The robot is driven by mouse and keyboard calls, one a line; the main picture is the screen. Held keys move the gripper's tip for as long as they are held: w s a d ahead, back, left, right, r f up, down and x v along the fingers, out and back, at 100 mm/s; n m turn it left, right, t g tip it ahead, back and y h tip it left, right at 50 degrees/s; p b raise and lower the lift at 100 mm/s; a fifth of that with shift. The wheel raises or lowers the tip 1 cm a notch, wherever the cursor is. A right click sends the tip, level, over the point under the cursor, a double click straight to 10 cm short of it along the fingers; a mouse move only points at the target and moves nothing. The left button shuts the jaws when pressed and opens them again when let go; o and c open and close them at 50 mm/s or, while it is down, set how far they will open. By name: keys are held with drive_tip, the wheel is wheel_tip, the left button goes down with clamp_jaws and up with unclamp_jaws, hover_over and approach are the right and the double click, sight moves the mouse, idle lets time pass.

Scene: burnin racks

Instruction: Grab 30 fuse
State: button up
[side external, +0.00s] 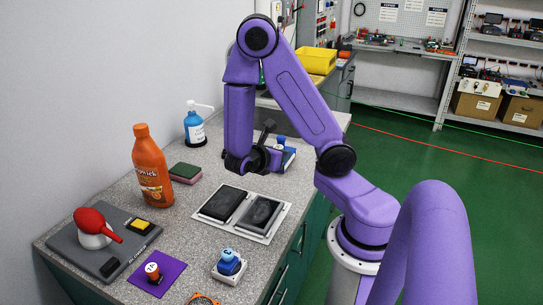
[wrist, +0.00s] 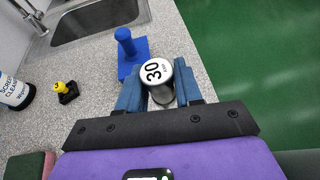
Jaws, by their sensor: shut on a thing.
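The 30 fuse (wrist: 156,74) is a silver cylinder with a white top marked "30", seen in the wrist view. My gripper (wrist: 160,84) is shut on it, with one blue-padded finger on each side. In the side external view my gripper (side external: 264,160) is low over the far part of the counter, and the fuse cannot be made out there. Whether the fuse's base touches the counter is hidden.
A blue stand (wrist: 129,50) with a knob is right behind the fuse. A sink (wrist: 95,17), a small yellow-topped piece (wrist: 62,88) and a blue bottle (side external: 194,128) are nearby. Two dark pads on a white tray (side external: 233,234) and an orange bottle (side external: 152,170) stand nearer.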

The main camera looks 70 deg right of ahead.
drive_tip(key=s+a+r, duration=0.2)
drive_tip(key=s+a, duration=0.1)
drive_tip(key=s, duration=0.2)
drive_tip(key=shift+r, duration=0.35)
